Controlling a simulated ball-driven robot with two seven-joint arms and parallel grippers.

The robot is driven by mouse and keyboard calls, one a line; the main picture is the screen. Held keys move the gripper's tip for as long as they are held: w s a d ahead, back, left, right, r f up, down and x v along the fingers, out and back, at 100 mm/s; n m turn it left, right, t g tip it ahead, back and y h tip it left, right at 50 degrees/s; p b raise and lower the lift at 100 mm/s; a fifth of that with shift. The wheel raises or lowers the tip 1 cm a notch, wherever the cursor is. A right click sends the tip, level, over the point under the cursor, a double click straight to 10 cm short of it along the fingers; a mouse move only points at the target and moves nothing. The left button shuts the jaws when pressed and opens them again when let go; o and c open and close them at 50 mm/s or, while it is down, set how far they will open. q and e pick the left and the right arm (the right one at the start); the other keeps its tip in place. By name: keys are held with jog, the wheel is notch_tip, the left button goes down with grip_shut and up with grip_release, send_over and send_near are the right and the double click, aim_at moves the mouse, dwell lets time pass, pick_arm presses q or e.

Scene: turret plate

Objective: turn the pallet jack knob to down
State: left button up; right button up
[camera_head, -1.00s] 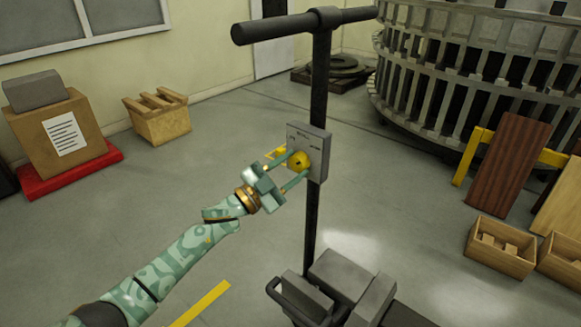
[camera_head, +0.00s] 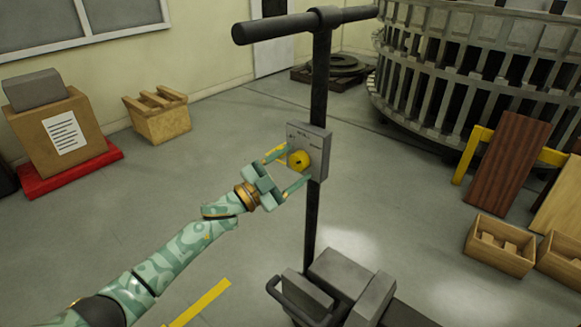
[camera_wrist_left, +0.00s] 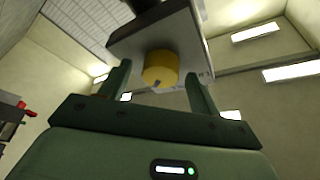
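The yellow knob (camera_head: 299,160) sits on the front of a grey panel (camera_head: 318,146) fixed to the upright post of the pallet jack (camera_head: 316,70). A dark mark shows on the knob's face; the panel's lettering is too small to read. My left gripper (camera_head: 291,167) is in front of the panel, its fingers spread on either side of the knob. In the left wrist view the yellow knob (camera_wrist_left: 161,68) lies between the two fingers, with gaps on both sides, and the gripper (camera_wrist_left: 160,88) is open. My right gripper is not in view.
The jack's black crossbar handle (camera_head: 300,24) is above the panel, and its grey body (camera_head: 345,285) is below. A wooden crate (camera_head: 160,118) and a box on a red pallet (camera_head: 70,175) stand at left. Open wooden boxes (camera_head: 500,245) lie at right.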

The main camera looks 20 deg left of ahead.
pick_arm(q)
jog(key=shift+s+a, duration=0.15)
jog(key=p+v, duration=0.3)
jog(key=v, duration=1.3)
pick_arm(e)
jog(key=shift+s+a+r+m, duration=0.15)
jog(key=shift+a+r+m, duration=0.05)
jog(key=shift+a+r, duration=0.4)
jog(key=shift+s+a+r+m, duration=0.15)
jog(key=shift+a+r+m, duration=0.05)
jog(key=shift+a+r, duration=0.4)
pick_arm(q)
jog(key=shift+f, duration=0.1)
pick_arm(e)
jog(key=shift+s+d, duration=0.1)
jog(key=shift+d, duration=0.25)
